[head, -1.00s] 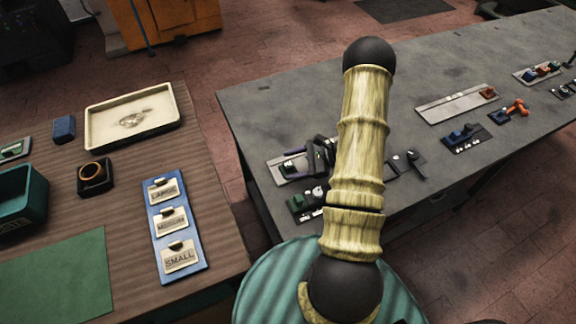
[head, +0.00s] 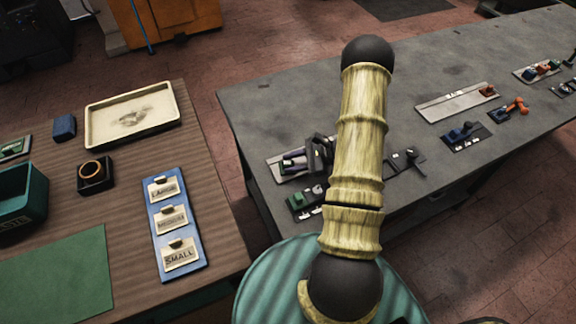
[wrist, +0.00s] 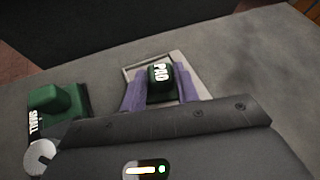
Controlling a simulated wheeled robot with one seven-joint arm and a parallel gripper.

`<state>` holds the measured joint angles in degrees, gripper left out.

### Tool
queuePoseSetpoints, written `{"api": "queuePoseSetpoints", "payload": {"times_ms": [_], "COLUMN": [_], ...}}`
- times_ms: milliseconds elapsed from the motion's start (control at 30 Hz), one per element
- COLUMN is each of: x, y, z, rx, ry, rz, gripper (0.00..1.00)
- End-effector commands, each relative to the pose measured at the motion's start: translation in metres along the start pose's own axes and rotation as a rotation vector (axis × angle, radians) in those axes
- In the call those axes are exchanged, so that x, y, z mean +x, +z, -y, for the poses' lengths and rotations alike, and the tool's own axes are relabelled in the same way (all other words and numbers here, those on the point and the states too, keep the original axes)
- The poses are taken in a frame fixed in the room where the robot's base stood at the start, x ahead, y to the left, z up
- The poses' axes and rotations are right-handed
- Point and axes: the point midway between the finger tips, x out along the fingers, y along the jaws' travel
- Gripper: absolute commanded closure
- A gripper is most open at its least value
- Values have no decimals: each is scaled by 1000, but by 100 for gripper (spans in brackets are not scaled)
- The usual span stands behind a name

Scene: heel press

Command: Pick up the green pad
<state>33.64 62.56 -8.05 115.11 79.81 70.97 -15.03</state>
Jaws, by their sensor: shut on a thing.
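The green pad (wrist: 160,78), dark green with white letters PAD, is at the middle of the wrist view. My gripper (wrist: 156,92) has purple fingers, one on each side of the pad, and is shut on it. In the head view my gripper (head: 294,161) is at the near left part of the grey bench, partly behind my arm. The pad is over or in a pale shallow tray (wrist: 193,76); I cannot tell whether it touches it.
A green block marked SMALL (wrist: 58,100) stands left of the pad. A wooden table holds a blue label board (head: 188,255), a cream tray (head: 173,101) and a teal bin (head: 20,195). Other fixtures stand farther right along the grey bench (head: 270,90).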

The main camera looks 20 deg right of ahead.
Motion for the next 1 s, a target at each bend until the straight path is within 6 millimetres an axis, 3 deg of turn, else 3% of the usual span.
{"api": "queuePoseSetpoints", "payload": {"times_ms": [333, 400, 467, 1000], "x": [0, -1, -4, -40], "y": [0, 3, 7, 77], "z": [-1, 0, 1, 22], "rx": [2, 1, 1, -1], "ry": [3, 3, 3, 1], "rz": [-3, -3, -3, -2], "gripper": [92, 100, 100, 100]}}
